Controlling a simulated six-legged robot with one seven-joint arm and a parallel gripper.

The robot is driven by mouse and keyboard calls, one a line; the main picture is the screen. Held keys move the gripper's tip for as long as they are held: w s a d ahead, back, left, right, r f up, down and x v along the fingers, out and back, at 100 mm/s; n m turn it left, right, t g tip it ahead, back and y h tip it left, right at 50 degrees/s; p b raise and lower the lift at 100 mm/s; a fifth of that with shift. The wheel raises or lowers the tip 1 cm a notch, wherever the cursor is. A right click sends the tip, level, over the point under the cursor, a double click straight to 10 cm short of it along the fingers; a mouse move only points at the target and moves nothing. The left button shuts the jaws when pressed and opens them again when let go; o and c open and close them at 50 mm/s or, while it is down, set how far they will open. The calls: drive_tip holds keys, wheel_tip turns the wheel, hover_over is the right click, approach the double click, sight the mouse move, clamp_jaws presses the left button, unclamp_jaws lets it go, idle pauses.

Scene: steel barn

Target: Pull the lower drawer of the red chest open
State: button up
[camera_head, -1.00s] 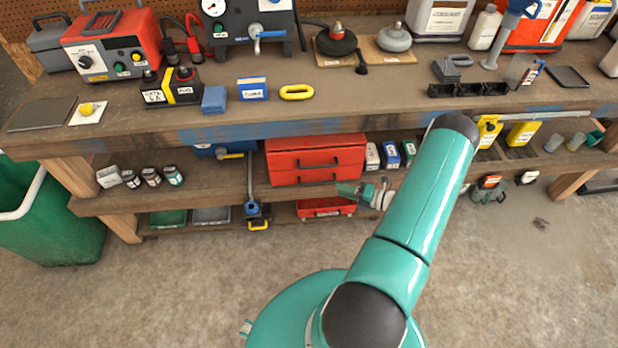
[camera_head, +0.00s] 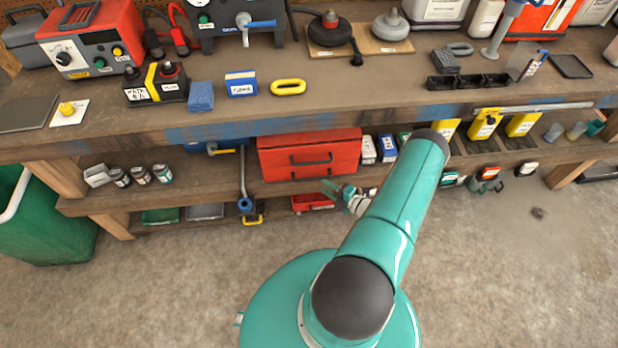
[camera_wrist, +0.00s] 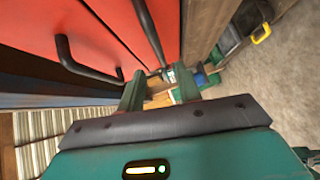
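The red chest (camera_head: 284,158) stands on the shelf under the workbench, its drawers shut as far as I can see. Its upper handle (camera_head: 310,160) and lower handle (camera_head: 314,179) are black bars. In the wrist view the upper handle (camera_wrist: 88,68) is at left, and the lower drawer's handle (camera_wrist: 149,32) runs down toward the gap between my fingers. My gripper (camera_head: 338,190) is just right of and below the chest's front. In the wrist view my gripper (camera_wrist: 158,90) has its two green fingers apart, with nothing visibly clamped. Depth between fingers and handle is unclear.
The workbench top (camera_head: 330,85) overhangs the chest.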

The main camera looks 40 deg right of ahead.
sight(310, 178)
drive_tip(key=x, duration=0.8)
drive_tip(key=shift+w, duration=0.25)
drive_tip(key=shift+c, duration=0.2)
clamp_jaws()
